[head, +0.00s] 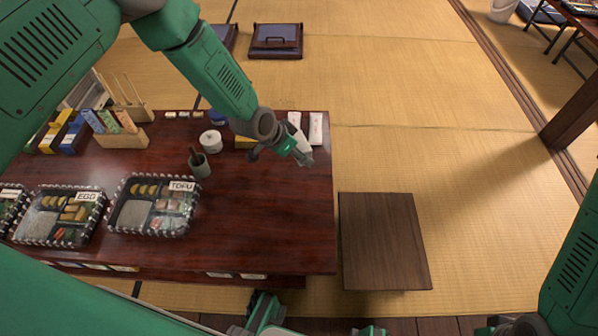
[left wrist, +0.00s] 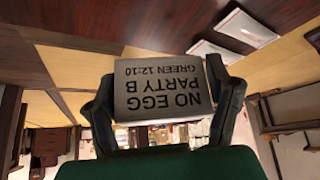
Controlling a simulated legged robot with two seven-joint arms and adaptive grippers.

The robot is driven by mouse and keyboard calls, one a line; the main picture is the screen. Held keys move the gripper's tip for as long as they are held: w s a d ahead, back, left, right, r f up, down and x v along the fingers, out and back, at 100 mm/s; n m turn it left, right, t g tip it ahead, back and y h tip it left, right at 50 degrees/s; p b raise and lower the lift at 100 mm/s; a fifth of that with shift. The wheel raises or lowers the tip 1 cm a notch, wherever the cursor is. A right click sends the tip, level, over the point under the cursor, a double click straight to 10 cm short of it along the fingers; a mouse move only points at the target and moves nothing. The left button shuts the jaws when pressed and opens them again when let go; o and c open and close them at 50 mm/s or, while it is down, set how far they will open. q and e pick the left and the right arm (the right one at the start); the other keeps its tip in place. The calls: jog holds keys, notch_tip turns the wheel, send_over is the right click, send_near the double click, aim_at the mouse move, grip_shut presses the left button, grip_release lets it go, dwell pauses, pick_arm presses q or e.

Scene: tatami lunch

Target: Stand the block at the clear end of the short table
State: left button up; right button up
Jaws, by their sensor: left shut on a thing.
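The block (left wrist: 160,85) is a grey sign-like piece lettered "NO EGG PARTY B GREEN 12:10", upside down in the left wrist view. My left gripper (head: 283,153) is shut on it, a dark finger at each side. In the head view the block (head: 302,142) shows only as a small pale patch by the fingers, above the far right part of the long reddish table (head: 265,220). That table's right end is bare near the front. A small separate brown table (head: 384,240) stands to its right with an empty top.
Lunch boxes marked EGG (head: 60,216) and TOFU (head: 153,205) fill the table's left. A green cup (head: 199,165), a white pot (head: 211,141) and white packets (head: 316,128) stand or lie farther back. Open tatami (head: 450,130) lies beyond.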

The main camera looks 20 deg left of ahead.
aim_at(301, 173)
pick_arm(q)
notch_tip(301, 173, down, 10)
jog(key=b, duration=0.4)
jog(key=shift+r, duration=0.35)
jog(key=shift+c, duration=0.6)
jog(key=o, duration=1.3)
